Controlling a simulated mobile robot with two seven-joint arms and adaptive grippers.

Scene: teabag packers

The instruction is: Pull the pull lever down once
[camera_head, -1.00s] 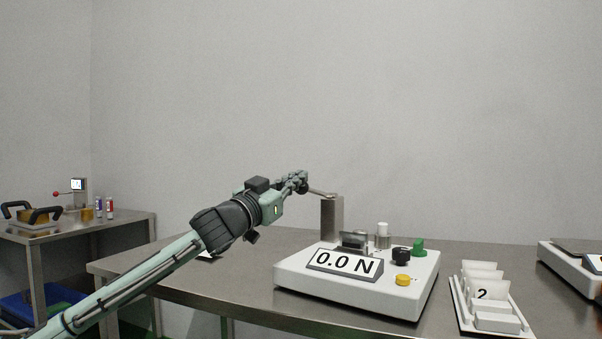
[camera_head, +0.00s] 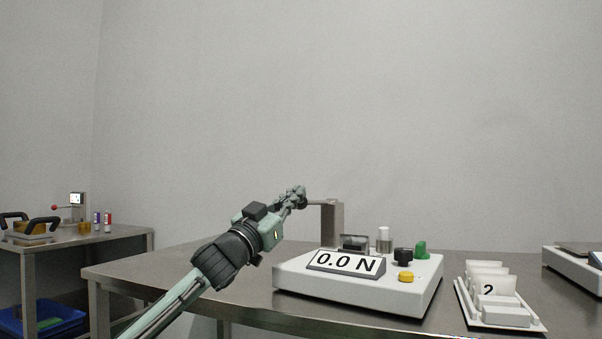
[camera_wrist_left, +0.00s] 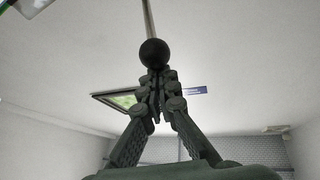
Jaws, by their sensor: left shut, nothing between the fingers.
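The pull lever (camera_head: 316,202) is a thin metal rod that sticks out to the left from a grey post on the white force tester (camera_head: 357,287). It looks about level. Its black ball knob (camera_wrist_left: 154,53) shows in the left wrist view, with the rod running up behind it. My left gripper (camera_head: 298,192) is shut and empty at the lever's outer end. In the left wrist view its fingertips (camera_wrist_left: 156,82) are together right at the knob; whether they touch it I cannot tell. The tester's display reads 0.0 N. My right gripper is not in view.
A yellow button (camera_head: 405,277), a black knob (camera_head: 402,255) and a green knob (camera_head: 421,249) sit on the tester. A white rack (camera_head: 500,318) with packets stands to its right. The steel table (camera_head: 180,268) is bare left of the tester. Another table stands far left.

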